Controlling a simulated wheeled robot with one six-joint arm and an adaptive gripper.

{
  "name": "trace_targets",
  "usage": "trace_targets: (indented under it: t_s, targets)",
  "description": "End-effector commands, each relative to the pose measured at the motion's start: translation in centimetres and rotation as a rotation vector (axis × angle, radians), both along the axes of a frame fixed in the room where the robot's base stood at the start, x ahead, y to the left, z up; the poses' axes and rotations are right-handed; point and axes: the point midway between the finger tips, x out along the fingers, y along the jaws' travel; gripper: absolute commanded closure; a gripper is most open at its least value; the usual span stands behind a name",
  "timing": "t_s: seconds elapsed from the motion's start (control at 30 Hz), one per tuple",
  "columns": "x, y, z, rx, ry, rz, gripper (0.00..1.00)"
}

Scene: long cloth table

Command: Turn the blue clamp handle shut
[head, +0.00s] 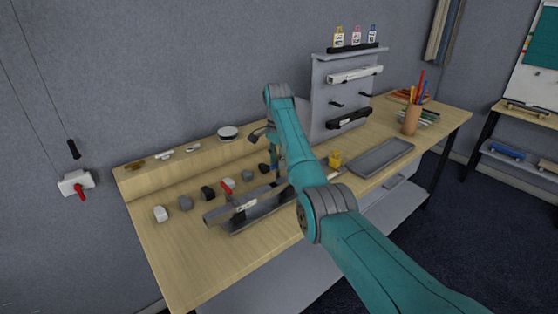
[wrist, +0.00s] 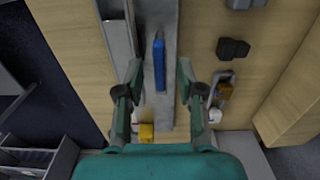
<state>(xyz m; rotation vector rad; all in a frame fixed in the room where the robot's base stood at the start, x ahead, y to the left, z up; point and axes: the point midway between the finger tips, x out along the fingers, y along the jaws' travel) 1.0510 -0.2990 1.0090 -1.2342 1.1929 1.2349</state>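The blue clamp handle (wrist: 159,62) shows in the wrist view as a narrow upright bar over a grey metal rail (wrist: 163,15). My gripper (wrist: 159,68) is open, with one finger on each side of the handle and a visible gap on both sides. It appears apart from the handle; the height between them is hard to judge. In the head view my gripper (head: 272,150) points down over the far part of the grey rail fixture (head: 262,217). My arm hides much of that area, and I cannot make out the blue handle clearly there.
A yellow object (head: 335,159) and a grey tray (head: 381,158) lie to the right. A rack (head: 345,95) stands behind. The table's front left is clear.

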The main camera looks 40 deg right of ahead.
Motion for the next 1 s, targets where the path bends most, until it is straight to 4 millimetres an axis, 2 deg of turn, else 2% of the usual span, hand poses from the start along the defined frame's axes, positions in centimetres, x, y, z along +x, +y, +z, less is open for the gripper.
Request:
trace_targets:
  t_s: [0.33, 0.4, 0.5, 1.0]
  targets:
    - [0.04, 0.07, -0.36, 0.000, -0.001, 0.000, 0.62]
    - [0.04, 0.08, -0.36, 0.000, -0.001, 0.000, 0.80]
    - [0.04, 0.07, -0.35, 0.000, 0.000, 0.000, 1.00]
    - [0.04, 0.07, -0.35, 0.000, -0.001, -0.073, 1.00]
